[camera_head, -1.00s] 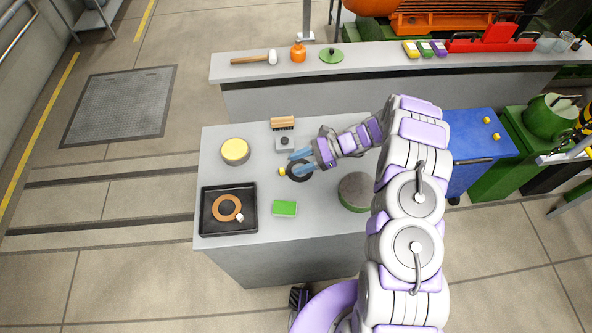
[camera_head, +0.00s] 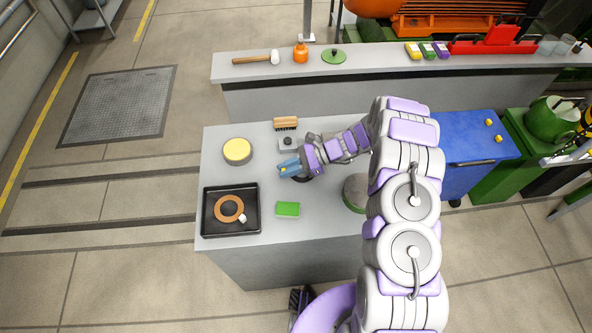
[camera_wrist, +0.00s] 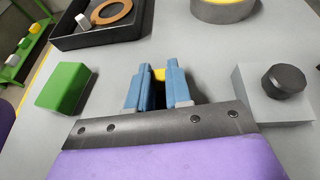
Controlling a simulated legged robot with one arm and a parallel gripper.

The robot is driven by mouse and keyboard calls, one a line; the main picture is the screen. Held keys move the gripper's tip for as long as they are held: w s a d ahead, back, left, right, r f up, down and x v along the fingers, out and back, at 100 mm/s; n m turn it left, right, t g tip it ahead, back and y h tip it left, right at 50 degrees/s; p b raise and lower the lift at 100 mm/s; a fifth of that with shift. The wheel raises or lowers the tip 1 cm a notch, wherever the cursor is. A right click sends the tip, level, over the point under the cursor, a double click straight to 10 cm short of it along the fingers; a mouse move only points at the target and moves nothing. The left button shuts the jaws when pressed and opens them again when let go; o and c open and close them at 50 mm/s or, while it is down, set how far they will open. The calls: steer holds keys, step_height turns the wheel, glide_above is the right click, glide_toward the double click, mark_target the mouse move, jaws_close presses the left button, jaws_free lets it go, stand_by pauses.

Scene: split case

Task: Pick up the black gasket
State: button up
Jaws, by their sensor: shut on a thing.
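The black gasket (camera_head: 300,179) is mostly hidden under my gripper (camera_head: 286,168) in the head view; only a dark bit shows below the fingers. My gripper is shut on the gasket, low over the grey table (camera_head: 325,215). I cannot tell whether the gasket is clear of the tabletop.
Around my gripper are a grey block with a black knob (camera_head: 287,143), a brush (camera_head: 285,123), a yellow-topped round tin (camera_head: 237,151), a green block (camera_head: 288,210) and a round green-sided thing (camera_head: 355,192). A black tray (camera_head: 208,226) holds a copper-coloured ring (camera_head: 229,208).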

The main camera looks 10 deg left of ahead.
steer(key=shift+c, duration=0.7)
steer(key=shift+d, duration=0.1)
jaws_close()
steer(key=shift+d, duration=0.15)
steer(key=shift+r, duration=0.1)
